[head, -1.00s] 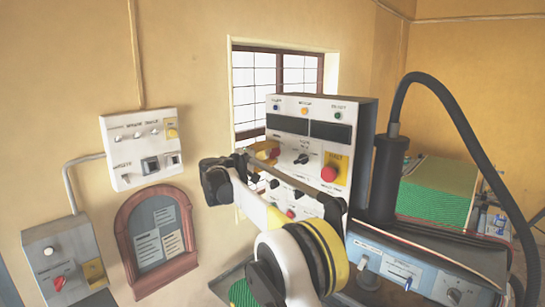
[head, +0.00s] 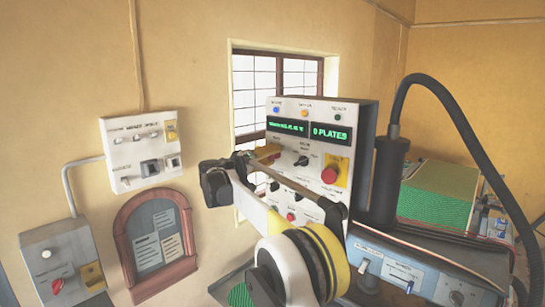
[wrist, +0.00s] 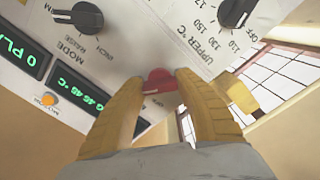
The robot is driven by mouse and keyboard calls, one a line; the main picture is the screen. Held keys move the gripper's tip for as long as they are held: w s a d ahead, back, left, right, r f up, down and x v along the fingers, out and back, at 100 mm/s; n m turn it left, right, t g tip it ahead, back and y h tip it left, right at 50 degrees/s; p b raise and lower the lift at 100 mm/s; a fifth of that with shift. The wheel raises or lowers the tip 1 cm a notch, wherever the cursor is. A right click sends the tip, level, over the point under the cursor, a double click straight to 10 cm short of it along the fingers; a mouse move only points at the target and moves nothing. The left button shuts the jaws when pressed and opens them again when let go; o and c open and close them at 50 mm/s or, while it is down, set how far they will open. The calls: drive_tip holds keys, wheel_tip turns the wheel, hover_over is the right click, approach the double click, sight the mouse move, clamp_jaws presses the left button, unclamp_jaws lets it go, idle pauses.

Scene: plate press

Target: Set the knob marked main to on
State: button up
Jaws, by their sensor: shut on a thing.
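The control panel (head: 320,160) stands before the window, with lit green displays (head: 331,134), one reading 0 PLATES. My gripper (wrist: 160,84) is at the panel's left part, its two yellow-brown fingers closed on a red knob (wrist: 158,76). The fingers cover most of the knob, and no label reading main is legible beside it. In the head view the yellow fingers (head: 268,151) show at the panel's left edge, and the knob is hidden there. A black MODE knob (wrist: 86,18) and a black UPPER °C knob (wrist: 237,10) are nearby, apart from the fingers.
A red push button (head: 329,175) on a yellow plate is on the panel's right. Wall boxes with switches (head: 143,148) and a red knob (head: 58,286) are at the left. A thick black hose (head: 460,110) arches at the right over a blue-fronted unit (head: 405,270).

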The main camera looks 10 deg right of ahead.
drive_tip(key=o, duration=1.2)
drive_tip(key=shift+d, duration=0.1)
drive_tip(key=v, duration=1.2)
